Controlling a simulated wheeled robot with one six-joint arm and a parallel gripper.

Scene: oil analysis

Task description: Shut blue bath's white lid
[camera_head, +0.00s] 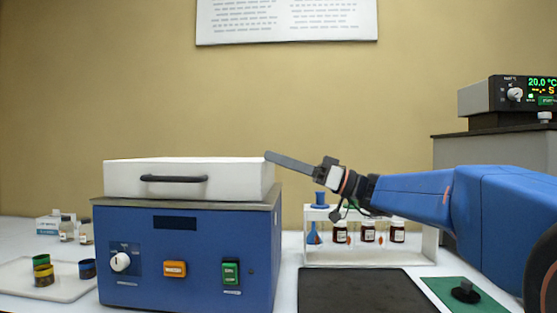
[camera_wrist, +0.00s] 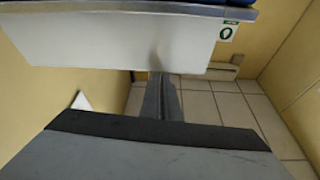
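The blue bath (camera_head: 187,260) stands on the bench at left. Its white lid (camera_head: 225,180), with a dark front handle (camera_head: 174,178), lies level on the grey top rim with no clear gap. My gripper (camera_head: 270,157) is at the lid's upper right corner, its fingers pointing left and slightly up. I cannot tell whether they touch the lid. In the wrist view, which looks upside down, the white lid (camera_wrist: 110,40) lies along the top and the gripper's fingers (camera_wrist: 160,80) are together, with nothing visible between them.
A white rack (camera_head: 430,245) with brown bottles and a blue funnel stands right of the bath. A dark plate (camera_head: 365,290) and a green mat (camera_head: 450,293) lie in front. A tray (camera_head: 60,292) with small cups is at left. The air above the lid is clear.

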